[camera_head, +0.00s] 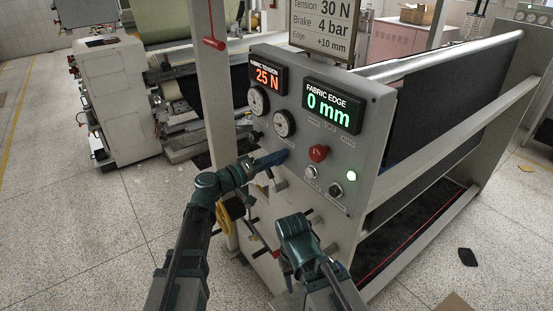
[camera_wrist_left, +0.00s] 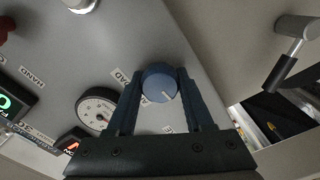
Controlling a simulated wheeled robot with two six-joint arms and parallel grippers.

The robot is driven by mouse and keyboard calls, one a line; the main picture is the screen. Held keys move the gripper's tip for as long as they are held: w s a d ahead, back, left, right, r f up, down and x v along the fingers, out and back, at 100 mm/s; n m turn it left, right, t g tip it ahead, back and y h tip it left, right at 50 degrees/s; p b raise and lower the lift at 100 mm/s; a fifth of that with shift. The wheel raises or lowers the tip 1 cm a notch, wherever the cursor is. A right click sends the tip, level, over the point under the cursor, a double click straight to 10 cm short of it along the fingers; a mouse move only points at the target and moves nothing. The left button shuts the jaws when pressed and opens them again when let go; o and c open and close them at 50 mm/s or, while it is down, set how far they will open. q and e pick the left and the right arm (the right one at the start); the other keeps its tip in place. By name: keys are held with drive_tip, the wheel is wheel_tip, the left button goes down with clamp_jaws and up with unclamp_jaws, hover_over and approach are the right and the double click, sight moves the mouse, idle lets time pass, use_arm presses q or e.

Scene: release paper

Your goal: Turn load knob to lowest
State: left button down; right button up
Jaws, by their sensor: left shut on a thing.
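A round blue knob (camera_wrist_left: 160,83) with a short pale line on its face sits on the grey control panel (camera_head: 382,100). A label beside it, partly hidden, reads "...AD". My left gripper (camera_wrist_left: 158,88) has one finger on each side of the knob and is shut on it. In the head view, my left gripper (camera_head: 280,158) is at the panel below the two round gauges, and it hides the knob. The orange fabric tension display (camera_head: 267,77) reads 25 N. My right gripper (camera_head: 295,228) is low in front of the panel; its fingers are not clear.
A red button (camera_head: 319,153) and two small knobs lie right of my left gripper. The green fabric edge display (camera_head: 332,106) reads 0 mm. A sign (camera_head: 328,25) above lists tension 30 N and brake 4 bar. A lever (camera_wrist_left: 292,48) juts out at right.

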use_arm(q)
drive_tip(key=n, duration=0.4)
drive_tip(key=shift+f+n, duration=0.1)
drive_tip(key=shift+n, duration=1.9)
drive_tip(key=shift+c, duration=1.4)
unclamp_jaws()
drive_tip(key=v, duration=1.4)
